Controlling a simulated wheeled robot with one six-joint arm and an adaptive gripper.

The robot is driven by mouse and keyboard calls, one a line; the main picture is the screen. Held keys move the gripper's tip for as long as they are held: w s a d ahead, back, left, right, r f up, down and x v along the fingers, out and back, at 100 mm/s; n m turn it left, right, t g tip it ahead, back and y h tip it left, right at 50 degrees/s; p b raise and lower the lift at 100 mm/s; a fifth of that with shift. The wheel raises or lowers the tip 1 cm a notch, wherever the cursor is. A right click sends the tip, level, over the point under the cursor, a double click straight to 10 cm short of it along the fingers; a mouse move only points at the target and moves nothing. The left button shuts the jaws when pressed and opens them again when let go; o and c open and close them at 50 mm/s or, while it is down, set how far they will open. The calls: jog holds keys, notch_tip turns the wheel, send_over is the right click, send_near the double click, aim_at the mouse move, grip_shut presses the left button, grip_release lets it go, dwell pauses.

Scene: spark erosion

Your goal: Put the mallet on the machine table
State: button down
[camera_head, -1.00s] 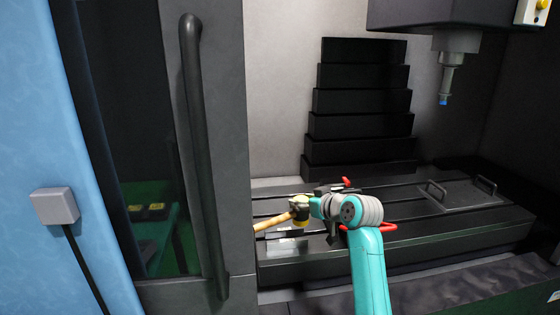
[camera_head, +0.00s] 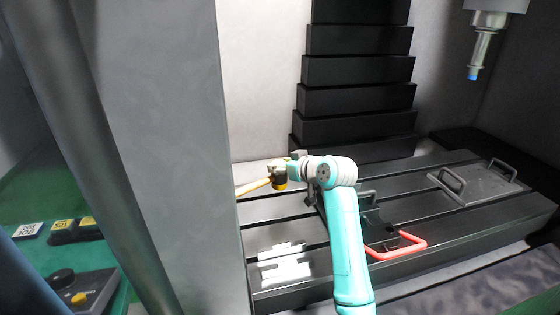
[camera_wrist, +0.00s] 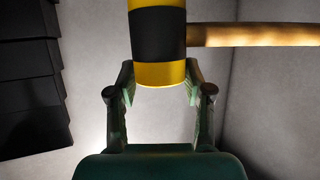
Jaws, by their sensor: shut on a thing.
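The mallet (camera_head: 280,183) has a black and yellow head and a wooden handle that points left in the head view. In the wrist view the mallet head (camera_wrist: 158,35) lies between the fingers of my gripper (camera_wrist: 158,92), with the handle going off to the right. My gripper (camera_head: 287,172) is shut on the mallet head and holds it above the machine table. The machine table (camera_head: 385,181) is a dark slotted bed. Part of it is hidden behind my arm.
A vise-like fixture with a red handle (camera_head: 415,247) is on the table behind my arm. A plate with two handles (camera_head: 475,183) lies at the right. The spindle (camera_head: 478,52) hangs above right. A grey door edge (camera_head: 185,150) stands at the left. Small metal blocks (camera_head: 283,262) sit at the front left.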

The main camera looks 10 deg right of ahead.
aim_at(284, 185)
jog(key=shift+f, duration=2.85)
jog(key=shift+f, duration=0.5)
jog(key=shift+c, duration=1.9)
grip_release()
